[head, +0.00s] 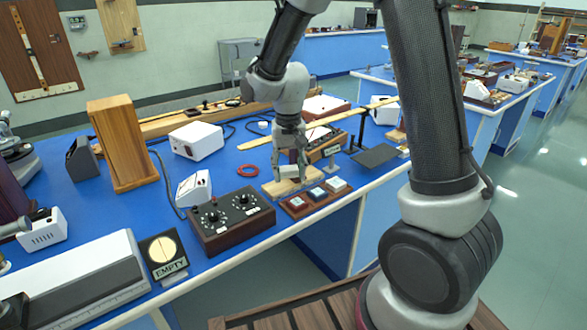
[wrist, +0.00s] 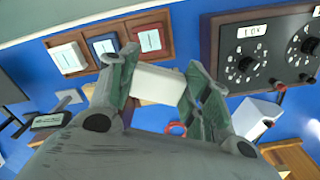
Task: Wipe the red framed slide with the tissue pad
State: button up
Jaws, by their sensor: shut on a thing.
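My gripper (head: 290,176) is shut on the white tissue pad (wrist: 158,79), which spans between its fingertips in the wrist view. In the head view the pad (head: 289,171) is low over a light wooden board (head: 279,190); I cannot tell whether it touches the board. The red framed slide (wrist: 150,40) is at the right end of a row in a brown wooden tray (wrist: 183,30). In the head view this slide (head: 297,203) is at the tray's near left end, just in front of my gripper. Nothing covers it.
A blue framed slide (head: 317,193) and a white framed slide (head: 335,185) share the tray. A black control box with knobs (head: 231,219) stands left of the tray. A red ring (head: 248,170) lies behind. A stand with a wooden beam (head: 340,118) is behind my gripper.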

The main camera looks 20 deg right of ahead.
aim_at(290, 198)
jog(key=n, duration=0.3)
jog(key=shift+d+n, duration=0.15)
jog(key=shift+n, duration=0.15)
jog(key=shift+f+n, duration=0.1)
jog(key=shift+n, duration=0.8)
jog(key=shift+f, duration=3.85)
jog(key=shift+s+d+r, duration=0.15)
jog(key=shift+s+d, duration=0.1)
jog(key=shift+s, duration=0.6)
jog(key=shift+c, duration=0.4)
jog(key=shift+s+d+f, duration=0.2)
jog(key=shift+s+f, duration=0.05)
jog(key=shift+s, duration=0.3)
jog(key=shift+s+d, duration=0.15)
jog(key=shift+s, duration=0.4)
jog(key=shift+r, duration=0.1)
jog(key=shift+w, duration=0.4)
jog(key=shift+w+a, duration=0.3)
jog(key=shift+w, duration=0.55)
jog(key=shift+w+a, duration=0.3)
jog(key=shift+w, duration=0.5)
notch_tip(290, 198, up, 2)
jog(key=shift+s+r, duration=0.1)
jog(key=shift+r, duration=2.85)
